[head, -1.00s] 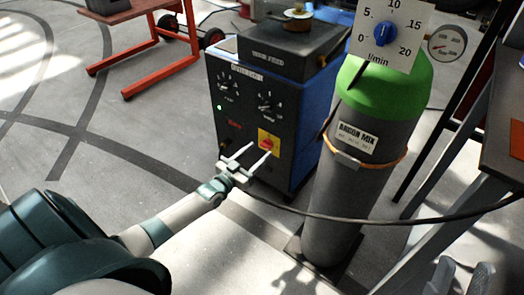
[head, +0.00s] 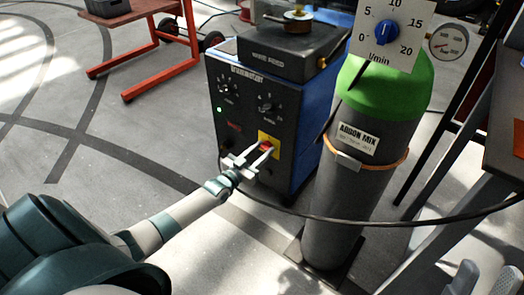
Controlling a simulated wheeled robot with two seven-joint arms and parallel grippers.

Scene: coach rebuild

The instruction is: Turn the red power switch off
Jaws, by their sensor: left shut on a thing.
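The red power switch (head: 265,147) sits on a yellow plate (head: 273,142) low on the front of the blue and black welding machine (head: 233,119). My left gripper (head: 262,153) is at the switch, its two fingers closed around the red knob, which they partly hide. Which way the knob points cannot be told. A small green light (head: 219,109) glows on the panel's left side. My right gripper is not clearly in view; only a grey part shows at the bottom right corner.
A grey gas cylinder (head: 342,200) with a green top stands close to the right of the machine. A dark cable (head: 330,218) runs in front of both. An orange-red cart (head: 150,50) stands at the back left. The floor at left is clear.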

